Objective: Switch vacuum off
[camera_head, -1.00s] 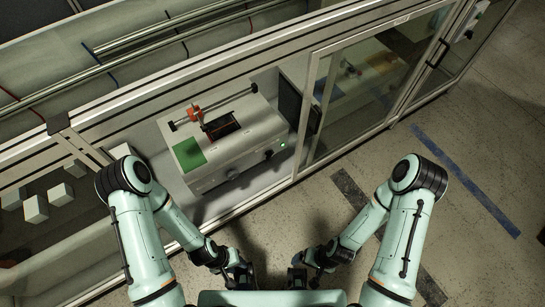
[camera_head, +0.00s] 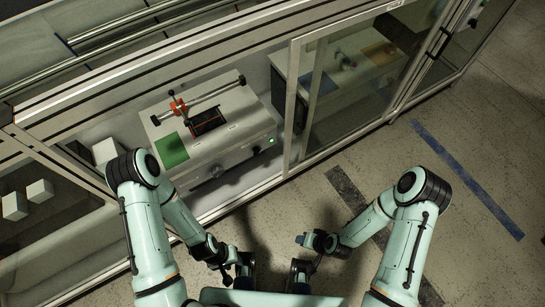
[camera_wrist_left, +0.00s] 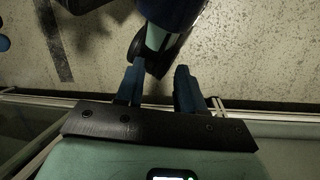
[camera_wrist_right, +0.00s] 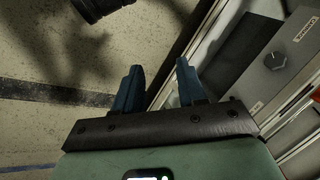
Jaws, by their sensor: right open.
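A light grey machine (camera_head: 235,125) stands inside the open bay of the cabinet, with a green pad (camera_head: 171,150), a black framed tray and a red clamp on a rail on top. Its front face has a dark knob (camera_head: 215,172) and a small lit green light (camera_head: 271,141). The right wrist view shows a grey panel with a round knob (camera_wrist_right: 275,60) and a small label, too small to read surely. My right gripper (camera_wrist_right: 156,82) is open and empty, apart from the panel. My left gripper (camera_wrist_left: 158,82) is open, low in front of the cabinet.
A glass sliding door (camera_head: 350,80) closes the bay to the right of the machine. The cabinet's metal frame edge runs below the machine. White blocks (camera_head: 40,190) lie behind glass at left. Open floor (camera_head: 410,180) lies at right.

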